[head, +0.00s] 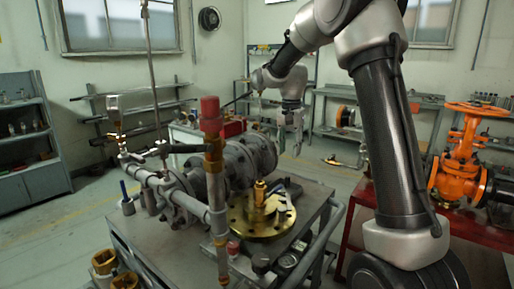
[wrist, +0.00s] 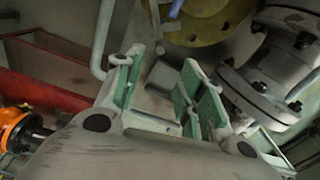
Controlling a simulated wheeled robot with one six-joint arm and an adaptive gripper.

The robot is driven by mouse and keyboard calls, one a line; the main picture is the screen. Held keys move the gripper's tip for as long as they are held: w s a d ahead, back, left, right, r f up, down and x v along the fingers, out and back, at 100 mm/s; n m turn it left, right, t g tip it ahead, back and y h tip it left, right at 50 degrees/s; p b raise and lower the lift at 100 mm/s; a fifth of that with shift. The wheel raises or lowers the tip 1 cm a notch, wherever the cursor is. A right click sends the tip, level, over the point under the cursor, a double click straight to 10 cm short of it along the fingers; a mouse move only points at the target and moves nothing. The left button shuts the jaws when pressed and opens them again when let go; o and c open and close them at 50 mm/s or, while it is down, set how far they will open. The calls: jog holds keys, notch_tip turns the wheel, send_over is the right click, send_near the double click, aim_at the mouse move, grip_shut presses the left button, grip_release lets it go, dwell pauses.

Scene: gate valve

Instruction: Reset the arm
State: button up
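My arm reaches over from the right side of the head view and bends down at the back. My gripper (head: 296,146) hangs fingers down in free air, behind and above the cart with the pipework. In the wrist view my gripper (wrist: 160,75) shows two fingers with green pads standing apart, with nothing between them. An orange gate valve (head: 463,150) stands on a red table at the right, well apart from my gripper. Part of an orange body (wrist: 12,128) shows at the left edge of the wrist view.
The metal cart (head: 165,262) carries grey pipes, a red-capped post (head: 210,115) and a brass flange (head: 262,223). The red table (head: 360,192) is at the right. Shelves line the walls. Grey flanged pipework (wrist: 265,90) lies right of the fingers in the wrist view.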

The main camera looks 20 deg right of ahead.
jog(key=s+r+n+t, duration=0.1)
jog(key=s+r+n, duration=0.1)
jog(key=s, duration=0.9)
jog(key=s+d+r+n+t, duration=0.1)
jog(key=s+n, duration=0.3)
jog(key=s, duration=0.7)
jog(key=s+r+n+t, duration=0.2)
jog(key=s+r+n, duration=0.1)
jog(key=s, duration=0.8)
jog(key=shift+s+d+r, duration=0.2)
jog(key=shift+s+d, duration=0.1)
jog(key=shift+a, duration=0.1)
